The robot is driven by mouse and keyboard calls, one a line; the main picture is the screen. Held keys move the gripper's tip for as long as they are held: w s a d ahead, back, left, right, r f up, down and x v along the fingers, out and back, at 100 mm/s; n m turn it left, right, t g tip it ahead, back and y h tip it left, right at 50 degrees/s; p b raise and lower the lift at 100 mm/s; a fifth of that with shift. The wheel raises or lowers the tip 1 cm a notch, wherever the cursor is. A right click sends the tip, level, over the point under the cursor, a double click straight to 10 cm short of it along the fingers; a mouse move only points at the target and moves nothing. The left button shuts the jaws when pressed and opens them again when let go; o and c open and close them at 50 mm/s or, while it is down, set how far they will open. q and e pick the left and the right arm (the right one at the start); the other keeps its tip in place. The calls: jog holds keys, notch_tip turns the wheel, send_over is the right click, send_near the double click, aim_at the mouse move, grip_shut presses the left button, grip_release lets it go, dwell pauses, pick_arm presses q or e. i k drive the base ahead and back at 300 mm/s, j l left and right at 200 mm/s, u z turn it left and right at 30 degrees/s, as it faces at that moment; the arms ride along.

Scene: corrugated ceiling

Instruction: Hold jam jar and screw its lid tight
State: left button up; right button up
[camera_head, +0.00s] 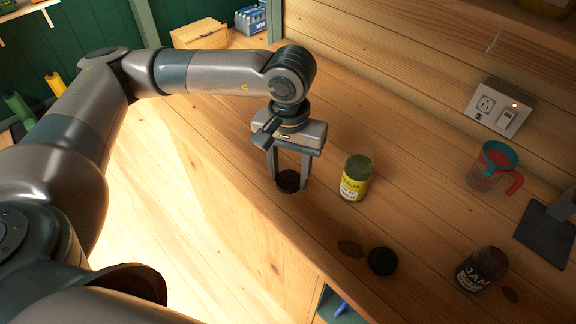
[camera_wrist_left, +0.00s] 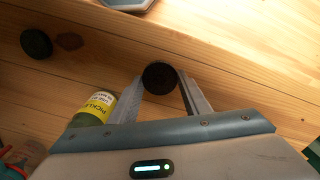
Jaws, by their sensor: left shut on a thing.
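The jam jar (camera_head: 482,268), dark with a "JAM" label, stands on the wooden counter at the lower right of the head view; I cannot tell whether its dark top is bare. My left gripper (camera_head: 289,180) is shut on a round black lid (camera_head: 288,182), near the counter's front edge and well left of the jam jar. The held lid also shows between the fingertips in the left wrist view (camera_wrist_left: 159,78). A second dark round lid (camera_head: 382,261) lies on the counter left of the jam jar. My right gripper is not in view.
A yellow-labelled pickle jar (camera_head: 355,178) stands close to the right of my left gripper. A wall socket (camera_head: 498,106) is behind. Counter between the jars is mostly clear.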

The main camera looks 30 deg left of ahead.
aim_at(491, 262)
jog(key=k, duration=0.65)
jog(key=z, duration=1.2)
jog(key=j, duration=0.5)
jog(key=k+j, duration=0.15)
jog(key=j, duration=0.35)
